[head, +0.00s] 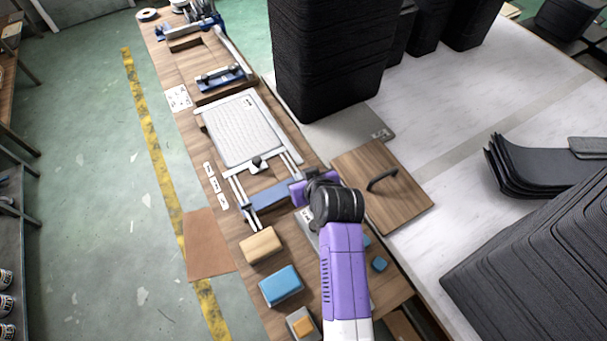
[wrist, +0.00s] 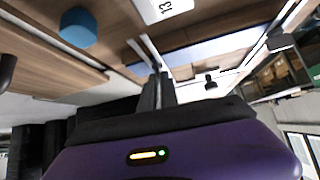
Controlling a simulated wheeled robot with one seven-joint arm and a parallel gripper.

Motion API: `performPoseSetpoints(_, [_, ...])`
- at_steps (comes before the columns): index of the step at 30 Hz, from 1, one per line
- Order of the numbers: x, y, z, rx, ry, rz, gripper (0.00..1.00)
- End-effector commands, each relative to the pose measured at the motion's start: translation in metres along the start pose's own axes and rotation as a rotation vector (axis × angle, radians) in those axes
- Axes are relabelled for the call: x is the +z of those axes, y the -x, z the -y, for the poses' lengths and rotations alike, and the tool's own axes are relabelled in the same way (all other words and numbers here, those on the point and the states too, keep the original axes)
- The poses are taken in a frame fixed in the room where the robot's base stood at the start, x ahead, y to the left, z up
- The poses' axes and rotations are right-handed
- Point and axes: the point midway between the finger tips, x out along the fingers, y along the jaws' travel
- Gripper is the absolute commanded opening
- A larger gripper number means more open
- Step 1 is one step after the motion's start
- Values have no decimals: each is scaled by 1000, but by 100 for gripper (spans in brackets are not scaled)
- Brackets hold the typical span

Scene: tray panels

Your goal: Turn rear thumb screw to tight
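A black thumb screw (head: 257,163) stands at the near edge of the pale tray panel (head: 215,147), between two light metal rails (head: 241,203). A small dark knob (wrist: 210,80) shows between rails in the wrist view; I cannot tell for sure whether it is the same screw or which screw is the rear one. Its tight or loose state is not readable. My gripper (head: 294,190) is beside the right rail, near the blue crosspiece (head: 268,196), apart from the black screw. Its dark fingers (wrist: 158,80) look close together, with nothing visible between them.
Wooden (head: 260,245) and blue (head: 281,285) blocks lie on the near bench. A wooden board with a black handle (head: 382,179) lies right of my arm. Tall black stacks (head: 325,60) rise behind. A blue clamp fixture (head: 220,77) is farther along the bench.

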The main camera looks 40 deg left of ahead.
Motion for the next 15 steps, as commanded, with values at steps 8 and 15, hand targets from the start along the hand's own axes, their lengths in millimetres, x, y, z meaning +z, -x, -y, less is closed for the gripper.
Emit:
performPoseSetpoints(8, [0,0,5,172,-165,3,0])
performPoseSetpoints(15, [1,-4,8,332,-327,1,0])
